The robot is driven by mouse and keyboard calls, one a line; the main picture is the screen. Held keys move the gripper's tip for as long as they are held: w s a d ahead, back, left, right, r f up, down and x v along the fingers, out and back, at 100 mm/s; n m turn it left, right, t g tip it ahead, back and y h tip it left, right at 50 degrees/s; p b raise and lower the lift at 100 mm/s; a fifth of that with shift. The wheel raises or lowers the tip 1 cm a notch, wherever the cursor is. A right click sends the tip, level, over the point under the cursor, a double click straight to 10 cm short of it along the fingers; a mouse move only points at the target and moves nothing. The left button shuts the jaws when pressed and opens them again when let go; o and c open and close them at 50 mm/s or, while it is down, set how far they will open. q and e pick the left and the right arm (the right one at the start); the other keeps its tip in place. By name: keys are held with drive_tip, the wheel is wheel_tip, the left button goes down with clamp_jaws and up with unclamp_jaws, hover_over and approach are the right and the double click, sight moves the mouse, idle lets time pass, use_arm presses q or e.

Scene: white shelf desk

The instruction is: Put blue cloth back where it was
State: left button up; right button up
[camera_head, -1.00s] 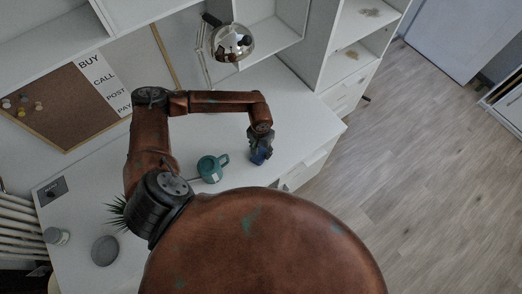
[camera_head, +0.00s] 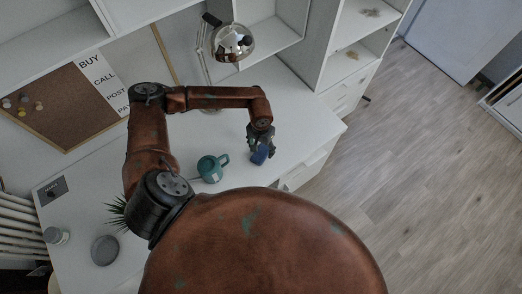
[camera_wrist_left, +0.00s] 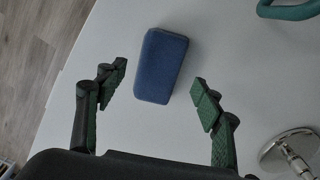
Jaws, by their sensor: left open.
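The blue cloth (camera_wrist_left: 161,66) looks like a small folded block with rounded edges. It lies on the white desk and also shows in the head view (camera_head: 259,155), near the desk's right edge. My left gripper (camera_wrist_left: 161,92) is open, with its fingers apart on either side of the near end of the cloth and not touching it. In the head view my left gripper (camera_head: 259,147) is above the cloth and partly covers it. My right gripper is not in view.
A teal mug (camera_head: 210,168) stands left of the cloth; its handle (camera_wrist_left: 290,10) shows at the wrist view's top right. A chrome lamp (camera_head: 232,42) stands at the back, its base (camera_wrist_left: 288,150) right of my fingers. A grey round object (camera_head: 105,250) lies at lower left.

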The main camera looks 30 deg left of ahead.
sight(261, 152)
use_arm(q)
wheel_tip(261, 152, up, 10)
drive_tip(key=shift+f, duration=0.15)
idle(0.3)
